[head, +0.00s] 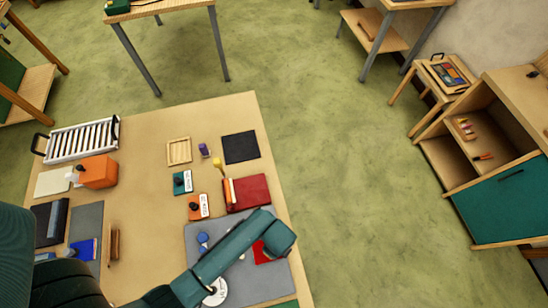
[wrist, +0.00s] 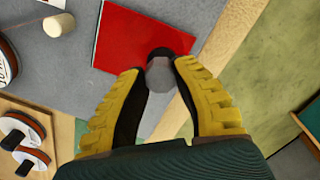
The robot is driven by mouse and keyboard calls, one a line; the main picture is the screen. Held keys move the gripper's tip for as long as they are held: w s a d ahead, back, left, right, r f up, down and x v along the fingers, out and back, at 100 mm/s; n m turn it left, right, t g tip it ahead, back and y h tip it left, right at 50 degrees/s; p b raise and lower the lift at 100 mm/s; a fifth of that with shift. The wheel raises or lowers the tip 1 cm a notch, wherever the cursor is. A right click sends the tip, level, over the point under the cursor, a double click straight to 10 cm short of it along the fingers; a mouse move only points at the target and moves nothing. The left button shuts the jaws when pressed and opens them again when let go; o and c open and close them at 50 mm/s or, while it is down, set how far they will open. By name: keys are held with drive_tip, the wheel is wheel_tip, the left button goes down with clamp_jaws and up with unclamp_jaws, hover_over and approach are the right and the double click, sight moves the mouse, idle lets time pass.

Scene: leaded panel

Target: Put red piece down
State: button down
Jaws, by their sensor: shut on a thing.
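The red piece (wrist: 135,38) is a flat red square over the grey mat (wrist: 65,70), near the mat's edge in the wrist view. It also shows in the head view (head: 262,254), partly hidden by my arm. My gripper (wrist: 159,82) has its yellow fingers shut on a grey tool (wrist: 158,76) with a dark end. The tool's dark end overlaps the red piece's near corner. I cannot tell whether the piece is attached to it or whether it touches the mat. In the head view my arm hides the fingers.
A white cylinder (wrist: 58,25) stands on the mat, near small blue round things (head: 203,239) and a white disc (head: 215,292). A red box (head: 248,193) and a black square (head: 241,147) lie farther back. The table's right edge is close to the mat.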

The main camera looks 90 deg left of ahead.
drive_tip(key=c, duration=0.9)
unclamp_jaws()
drive_tip(key=shift+f, duration=0.1)
drive_tip(key=shift+c, duration=0.2)
wheel_tip(320, 180, up, 12)
drive_tip(key=shift+w, duration=0.4)
drive_tip(key=shift+a, duration=0.1)
